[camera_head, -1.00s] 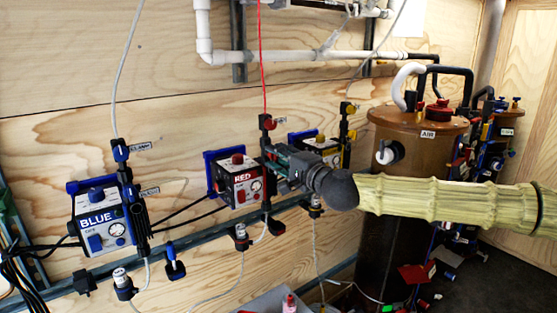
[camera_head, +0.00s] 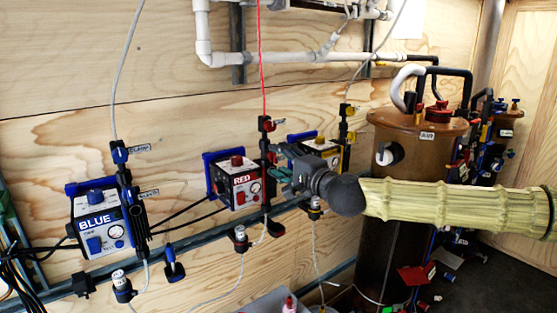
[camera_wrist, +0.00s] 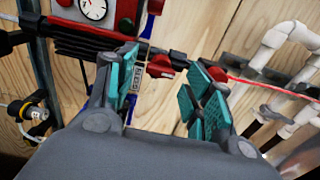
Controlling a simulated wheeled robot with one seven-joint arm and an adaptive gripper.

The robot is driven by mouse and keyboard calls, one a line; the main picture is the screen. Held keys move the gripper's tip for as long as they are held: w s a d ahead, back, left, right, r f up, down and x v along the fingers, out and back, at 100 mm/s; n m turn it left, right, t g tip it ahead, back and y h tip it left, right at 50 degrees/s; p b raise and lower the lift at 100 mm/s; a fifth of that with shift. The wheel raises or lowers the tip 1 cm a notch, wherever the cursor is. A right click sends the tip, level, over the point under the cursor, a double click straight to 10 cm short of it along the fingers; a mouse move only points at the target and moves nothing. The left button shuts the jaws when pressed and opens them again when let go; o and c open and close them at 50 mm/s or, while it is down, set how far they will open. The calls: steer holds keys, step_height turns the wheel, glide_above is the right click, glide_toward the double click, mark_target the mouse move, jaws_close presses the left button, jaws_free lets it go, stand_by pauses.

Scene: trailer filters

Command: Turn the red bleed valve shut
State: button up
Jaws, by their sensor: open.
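The red unit (camera_head: 238,187) is a box with a gauge on the plywood wall; it also shows at the top of the wrist view (camera_wrist: 98,12). A red upper valve (camera_head: 267,124) sits on the black manifold beside it, on the red line. My gripper (camera_head: 273,168) is in front of the manifold, below that valve. In the wrist view my gripper (camera_wrist: 162,88) is open, its teal fingers apart and empty. A red valve handle (camera_wrist: 160,66) shows beyond and between them. A white label (camera_wrist: 137,76) lies beside the left finger. The lower bleed valve is not clearly visible, hidden around my fingers.
The blue unit (camera_head: 97,222) is at left and a yellow unit (camera_head: 322,151) is just right of my gripper. A rail (camera_head: 205,236) runs below with hoses. White pipes (camera_head: 290,57) run above. A brown tank (camera_head: 414,130) stands behind my arm at right.

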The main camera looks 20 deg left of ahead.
steer(key=v, duration=1)
steer(key=shift+d, duration=0.2)
steer(key=shift+s+f, duration=0.1)
steer(key=s+d+f+n+g+h, duration=0.15)
steer(key=s+f, duration=0.45)
steer(key=f, duration=0.8)
steer(key=s+f+n+g+h+p, duration=0.1)
steer(key=s+f+g+h, duration=0.15)
steer(key=s+f, duration=0.75)
steer(key=s+f+n+g+h, duration=0.1)
steer(key=s+f+g+h, duration=0.15)
steer(key=f, duration=1.55)
steer(key=s+d+f+n+g+h, duration=0.1)
steer(key=s+d+f+g+h, duration=0.1)
steer(key=s+d+f, duration=0.7)
steer(key=s+d+f+n+h, duration=0.1)
steer(key=s+d, duration=0.3)
steer(key=d, duration=0.4)
steer(key=s+d+f+n+g+h+p, duration=0.1)
steer(key=s+d+f, duration=0.3)
steer(key=d, duration=0.4)
steer(key=s+d+f+n+g+h, duration=0.1)
steer(key=s+d+f+h, duration=0.2)
steer(key=d, duration=0.5)
steer(key=shift+s+f+h+p, duration=0.25)
steer(key=shift+s+h+p, duration=0.1)
steer(key=shift+s, duration=0.55)
steer(key=shift+g, duration=0.25)
